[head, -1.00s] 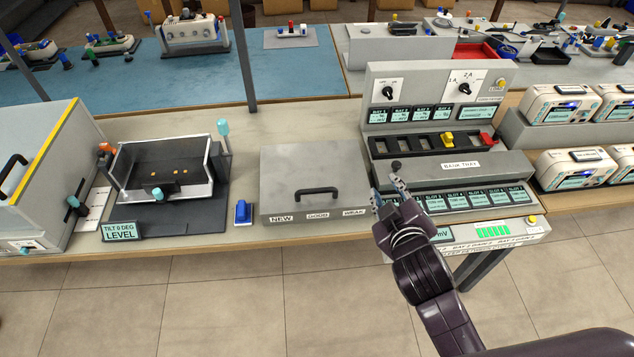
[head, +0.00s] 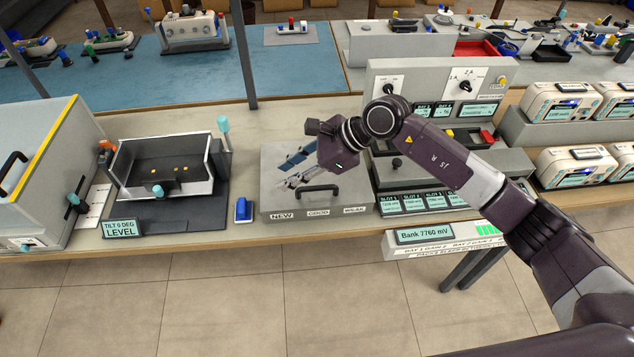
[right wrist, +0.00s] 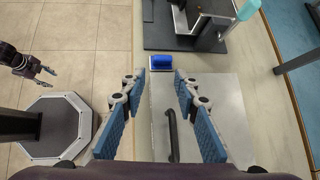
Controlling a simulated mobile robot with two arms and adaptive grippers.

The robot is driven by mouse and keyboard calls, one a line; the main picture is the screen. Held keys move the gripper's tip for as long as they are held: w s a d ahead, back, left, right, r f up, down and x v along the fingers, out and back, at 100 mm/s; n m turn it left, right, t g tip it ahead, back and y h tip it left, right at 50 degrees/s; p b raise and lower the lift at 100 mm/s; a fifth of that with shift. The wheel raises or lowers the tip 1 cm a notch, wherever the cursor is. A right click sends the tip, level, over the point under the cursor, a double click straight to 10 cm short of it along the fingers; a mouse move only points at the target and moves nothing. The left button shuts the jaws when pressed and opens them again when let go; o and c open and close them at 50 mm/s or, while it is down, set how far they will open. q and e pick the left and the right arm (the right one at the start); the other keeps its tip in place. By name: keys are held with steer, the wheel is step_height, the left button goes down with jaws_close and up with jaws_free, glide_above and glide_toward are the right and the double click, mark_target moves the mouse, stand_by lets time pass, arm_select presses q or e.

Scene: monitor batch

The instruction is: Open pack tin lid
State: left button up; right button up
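The pack tin (head: 345,200) is a grey box with a flat lid (head: 355,160) and a dark bar handle (head: 318,190). Its front is labelled NEW, GOOD and WEAK, and the lid is closed. My right gripper (head: 287,172) is over the lid, behind the handle in the head view, with its blue-padded fingers apart. In the right wrist view, my right gripper (right wrist: 161,85) is open and empty. The handle (right wrist: 172,135) shows between its fingers, nearer the right one; contact is not visible. My left gripper (right wrist: 47,77) shows small at the left, its fingers apart.
A blue block (head: 243,210) stands just left of the tin. A tilt stand (head: 170,215) reading LEVEL is further left. The bank tray console (head: 435,180) is close on the right, partly behind my right arm. The table's front edge runs just before the tin.

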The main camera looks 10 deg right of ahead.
mark_target(314, 187)
steer(key=w+d+f+n+h, duration=0.1)
steer(key=d+h, duration=0.1)
steer(key=d, duration=0.3)
steer(key=w+d+f+h, duration=0.2)
steer(key=d, duration=0.2)
steer(key=p+x, duration=0.2)
steer(key=x, duration=0.4)
steer(key=shift+s+d+f, duration=0.1)
steer(key=shift+s+d, duration=0.05)
steer(key=shift+f+p, duration=0.35)
steer(key=shift+f, duration=0.25)
jaws_close()
